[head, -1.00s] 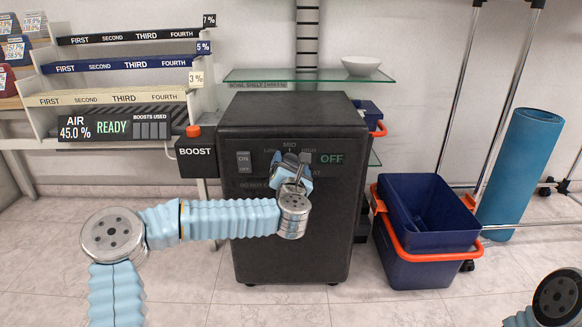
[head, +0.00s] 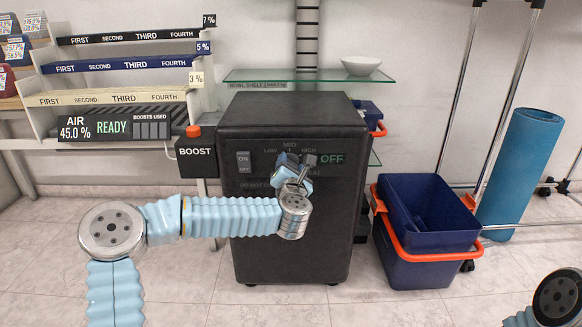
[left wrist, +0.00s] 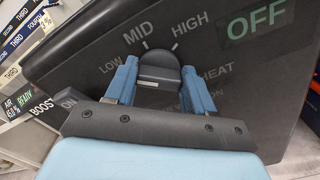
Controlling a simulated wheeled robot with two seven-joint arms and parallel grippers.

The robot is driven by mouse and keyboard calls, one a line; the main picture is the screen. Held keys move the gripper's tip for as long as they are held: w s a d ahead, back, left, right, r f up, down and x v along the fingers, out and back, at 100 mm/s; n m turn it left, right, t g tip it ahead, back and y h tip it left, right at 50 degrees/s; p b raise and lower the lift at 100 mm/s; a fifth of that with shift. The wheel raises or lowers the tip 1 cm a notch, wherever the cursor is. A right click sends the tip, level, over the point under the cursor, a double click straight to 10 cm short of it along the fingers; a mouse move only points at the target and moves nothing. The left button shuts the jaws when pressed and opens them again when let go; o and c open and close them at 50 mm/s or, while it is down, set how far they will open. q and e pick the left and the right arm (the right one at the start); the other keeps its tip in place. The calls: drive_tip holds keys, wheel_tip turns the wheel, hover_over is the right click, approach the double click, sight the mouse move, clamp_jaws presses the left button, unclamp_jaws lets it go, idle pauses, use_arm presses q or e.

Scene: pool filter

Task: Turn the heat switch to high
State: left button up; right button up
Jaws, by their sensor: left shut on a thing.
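The heat switch (left wrist: 160,66) is a dark knob on the front of a black heater cabinet (head: 290,235). In the left wrist view it sits below the printed words LOW, MID and HIGH, with short white marks above it. My left gripper (head: 297,161) is at the knob in the head view. In the left wrist view its two blue fingers (left wrist: 158,72) are closed on the knob's sides. Which mark the knob points to cannot be told clearly. The display (head: 332,159) reads OFF. My right gripper is out of view.
An ON/OFF rocker (head: 243,161) is left of the knob. A BOOST box (head: 196,155) with a red button stands beside the cabinet. A glass shelf (head: 300,76) with a white bowl (head: 361,66) is behind. Blue bins (head: 430,225) stand to the right.

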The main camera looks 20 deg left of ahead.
use_arm(q)
drive_tip(key=m, duration=0.7)
drive_tip(key=shift+d+f+b, duration=0.15)
drive_tip(key=shift+d+b, duration=0.05)
drive_tip(key=shift+b, duration=0.15)
drive_tip(key=shift+a+f+m+p, duration=0.15)
drive_tip(key=shift+m+p, duration=0.25)
drive_tip(key=shift+m, duration=2.15)
drive_tip(key=shift+d+f+m+p, duration=0.15)
drive_tip(key=shift+m+p, duration=0.2)
drive_tip(key=shift+m, duration=2.25)
drive_tip(key=shift+a+f+m+p, duration=0.15)
drive_tip(key=shift+m+p, duration=0.25)
drive_tip(key=shift+m, duration=2.15)
drive_tip(key=o, duration=1)
drive_tip(key=shift+o, duration=0.2)
drive_tip(key=v, duration=1.4)
